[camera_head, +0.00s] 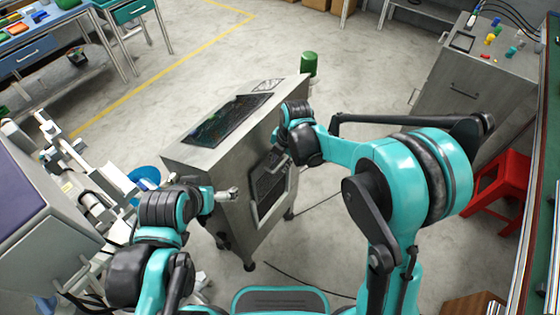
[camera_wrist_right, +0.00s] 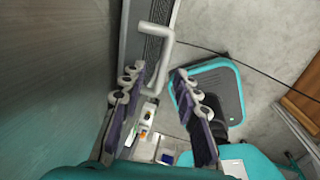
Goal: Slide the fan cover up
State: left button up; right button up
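The grey metal cabinet (camera_head: 182,152) stands mid-floor with a dark slatted fan cover (camera_head: 266,186) on its front side. A pale bar handle (camera_head: 272,207) is on the cover. In the right wrist view the handle (camera_wrist_right: 165,52) runs down beside the dark cover (camera_wrist_right: 152,58) and ends near the space between my fingertips. My right gripper (camera_wrist_right: 159,76) is open; the handle does not look clamped. In the head view my right wrist hides the upper part of the cover. My left gripper (camera_head: 228,195) is near the cabinet's front left face; its fingers are too small to judge.
A dark grille panel (camera_head: 230,118) is on the cabinet top, and a green cylinder (camera_head: 309,64) stands behind it. A red stool (camera_head: 503,183) and a grey cabinet (camera_head: 465,85) stand right. White machinery (camera_head: 90,190) is at left. Cables lie on the floor.

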notch_tip(320, 180, up, 12)
jog(key=s+d, duration=0.1)
jog(key=d, duration=0.1)
jog(key=shift+s, duration=0.2)
jog(key=shift+f, duration=0.1)
dwell(0.4)
jog(key=s+d+m+t+h, duration=0.1)
jog(key=s+d+m+t, duration=0.2)
jog(key=s+d+m, duration=0.5)
jog(key=s+d+m+t+b, duration=0.1)
jog(key=s+d+m+t, duration=0.2)
jog(key=s+d+m, duration=0.5)
jog(key=m, duration=1.2)
jog(key=shift+s+f+m+h, duration=0.2)
jog(key=shift+s+m+h, duration=0.15)
jog(key=shift+m+h, duration=0.05)
